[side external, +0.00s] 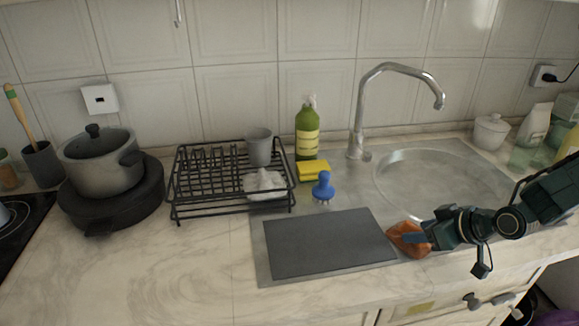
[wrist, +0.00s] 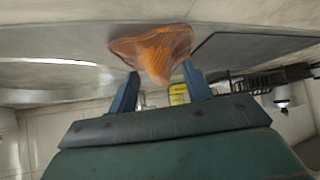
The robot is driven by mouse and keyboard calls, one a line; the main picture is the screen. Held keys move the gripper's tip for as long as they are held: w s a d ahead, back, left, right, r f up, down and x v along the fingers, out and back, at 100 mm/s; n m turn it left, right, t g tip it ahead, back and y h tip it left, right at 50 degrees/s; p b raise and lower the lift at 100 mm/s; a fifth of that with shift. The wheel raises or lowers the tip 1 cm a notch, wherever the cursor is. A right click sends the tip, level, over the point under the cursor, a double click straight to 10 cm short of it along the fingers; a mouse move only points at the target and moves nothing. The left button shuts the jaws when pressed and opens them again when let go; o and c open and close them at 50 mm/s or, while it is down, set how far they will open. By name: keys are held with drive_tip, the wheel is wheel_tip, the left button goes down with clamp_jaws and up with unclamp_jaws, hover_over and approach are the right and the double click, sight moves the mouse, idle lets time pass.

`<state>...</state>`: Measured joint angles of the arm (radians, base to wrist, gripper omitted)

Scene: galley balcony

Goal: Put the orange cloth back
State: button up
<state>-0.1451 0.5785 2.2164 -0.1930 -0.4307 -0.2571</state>
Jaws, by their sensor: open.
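The orange cloth (side external: 408,240) lies crumpled at the front edge of the sink, beside the right end of the dark grey board. In the wrist view the cloth (wrist: 155,48) is right ahead of my gripper, with a pointed fold reaching toward the space between the fingers. My gripper (side external: 416,238) comes in from the right, low over the counter, with its tips at the cloth. In the wrist view my gripper (wrist: 160,82) has its two blue fingers apart, one on each side of the fold. I cannot tell whether they touch the cloth.
The dark grey board (side external: 325,243) lies left of the cloth. The round sink basin (side external: 440,180) and tall faucet (side external: 360,110) are behind it. A blue brush (side external: 323,187), yellow sponge (side external: 312,171), green bottle (side external: 307,130) and black dish rack (side external: 195,185) stand further back.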

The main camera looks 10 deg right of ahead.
drive_tip(key=v, duration=1.3)
drive_tip(key=shift+r, duration=0.25)
drive_tip(key=shift+s+d, duration=0.1)
drive_tip(key=shift+s, duration=0.1)
drive_tip(key=s+d+r+m+g+h, duration=0.1)
drive_tip(key=s+d+r, duration=0.1)
drive_tip(key=s+r, duration=0.2)
drive_tip(key=s+d+r+m+g+h, duration=0.1)
drive_tip(key=s+d+r+m, duration=0.1)
drive_tip(key=s, duration=0.8)
drive_tip(key=s+d+r+m+g+h, duration=0.1)
drive_tip(key=s+d+r, duration=0.3)
drive_tip(key=s+r, duration=0.2)
drive_tip(key=shift+s, duration=0.85)
idle(0.6)
